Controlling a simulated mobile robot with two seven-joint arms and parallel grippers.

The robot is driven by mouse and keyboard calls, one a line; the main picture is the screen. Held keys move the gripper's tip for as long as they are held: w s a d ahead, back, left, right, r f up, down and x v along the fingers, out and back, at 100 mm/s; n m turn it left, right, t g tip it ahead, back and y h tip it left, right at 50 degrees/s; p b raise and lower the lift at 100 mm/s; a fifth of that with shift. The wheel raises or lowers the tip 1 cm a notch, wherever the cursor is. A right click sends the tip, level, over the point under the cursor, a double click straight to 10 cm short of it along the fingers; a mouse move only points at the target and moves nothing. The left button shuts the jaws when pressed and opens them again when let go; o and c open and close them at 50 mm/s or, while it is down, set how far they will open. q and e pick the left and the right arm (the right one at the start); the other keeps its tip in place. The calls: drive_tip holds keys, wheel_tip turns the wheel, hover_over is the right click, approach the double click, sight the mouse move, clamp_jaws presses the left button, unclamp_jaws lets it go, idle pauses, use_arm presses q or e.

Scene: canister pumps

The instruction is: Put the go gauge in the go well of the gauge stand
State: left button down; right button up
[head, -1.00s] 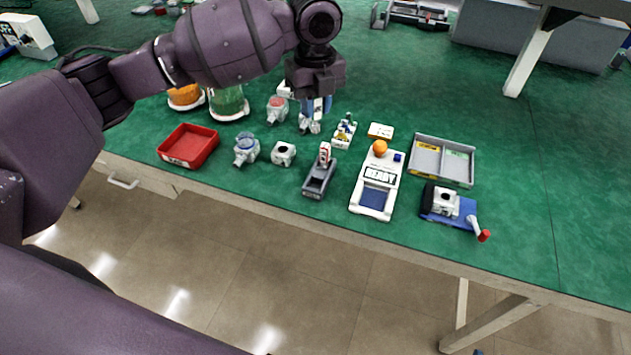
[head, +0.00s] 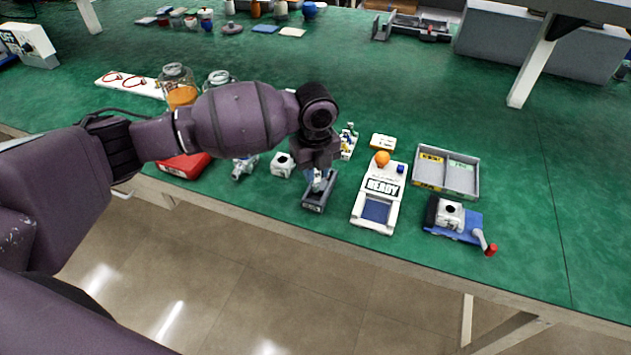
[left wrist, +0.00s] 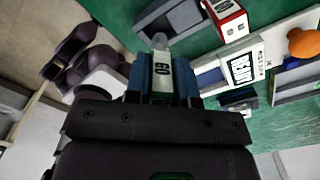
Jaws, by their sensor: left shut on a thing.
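My left gripper (head: 318,172) is over the dark grey gauge stand (head: 313,205) on the green bench. In the left wrist view its blue fingers (left wrist: 161,80) are shut on the white go gauge (left wrist: 162,68), which has a "GO" label. The gauge's grey tip points at the grey stand (left wrist: 152,26), at its open end. I cannot tell whether the tip is above the well or has entered it. A red and white gauge (left wrist: 230,22) stands upright at the stand's other end; my gripper hides it in the head view. My right gripper is not in view.
A white pump part (head: 282,165) and a red tray (head: 170,170) lie left.

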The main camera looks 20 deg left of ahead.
use_arm(q)
wheel_tip(320, 180, down, 3)
drive_tip(key=shift+f, duration=0.55)
drive_tip(key=shift+r, duration=0.1)
drive_tip(key=shift+f, duration=0.2)
drive_tip(key=c, duration=1)
unclamp_jaws()
drive_tip(key=shift+o, duration=0.2)
